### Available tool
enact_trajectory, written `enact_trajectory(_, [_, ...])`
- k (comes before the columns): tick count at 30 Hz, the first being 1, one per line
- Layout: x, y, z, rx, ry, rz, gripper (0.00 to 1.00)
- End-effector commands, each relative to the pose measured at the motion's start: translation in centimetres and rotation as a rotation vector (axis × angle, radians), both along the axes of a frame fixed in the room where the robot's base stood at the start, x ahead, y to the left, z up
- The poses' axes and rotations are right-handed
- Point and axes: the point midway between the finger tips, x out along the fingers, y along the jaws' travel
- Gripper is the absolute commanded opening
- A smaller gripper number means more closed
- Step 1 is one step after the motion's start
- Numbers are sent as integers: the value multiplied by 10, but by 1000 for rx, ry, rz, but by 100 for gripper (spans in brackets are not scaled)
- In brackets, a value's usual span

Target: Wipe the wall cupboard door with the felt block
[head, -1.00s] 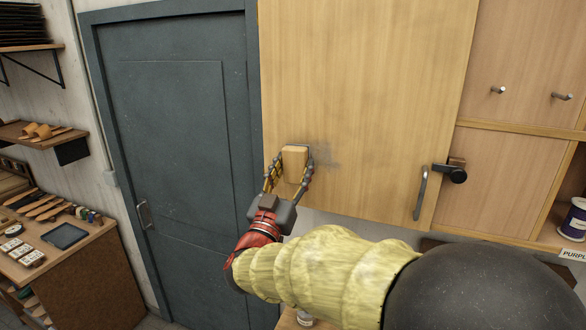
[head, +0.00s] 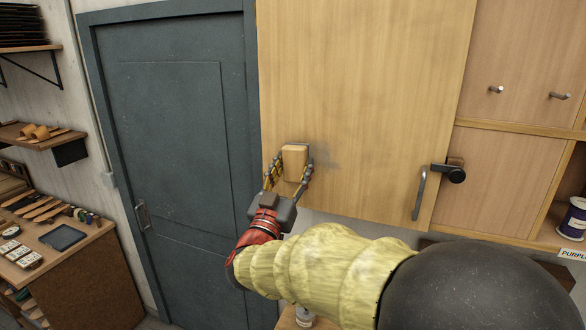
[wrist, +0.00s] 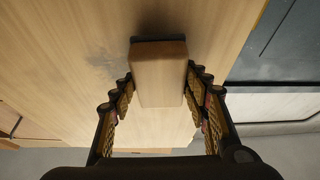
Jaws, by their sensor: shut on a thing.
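The wall cupboard door (head: 375,90) is a tall pale wood panel with a bar handle (head: 419,193) at its lower right. A faint grey smudge (head: 326,161) marks its lower left part; it also shows in the wrist view (wrist: 100,66). My gripper (head: 289,176) is shut on the felt block (head: 295,158), a wooden block with a dark layer (wrist: 158,39) on its far side. The dark layer faces the door and seems to touch it, just left of the smudge in the head view. The door surface behind the block is hidden.
A dark grey room door (head: 180,150) is left of the cupboard. A black latch (head: 452,173) sits beside the cupboard handle. Further cupboard fronts (head: 525,60) and a shelf with a labelled tin (head: 573,220) are at right. A workbench (head: 85,245) stands at lower left.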

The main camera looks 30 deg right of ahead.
Motion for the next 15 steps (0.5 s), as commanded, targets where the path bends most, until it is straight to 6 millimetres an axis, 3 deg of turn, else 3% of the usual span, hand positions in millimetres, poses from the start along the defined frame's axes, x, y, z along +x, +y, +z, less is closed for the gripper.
enact_trajectory(15, [5,-7,0,1,-1,-1,26])
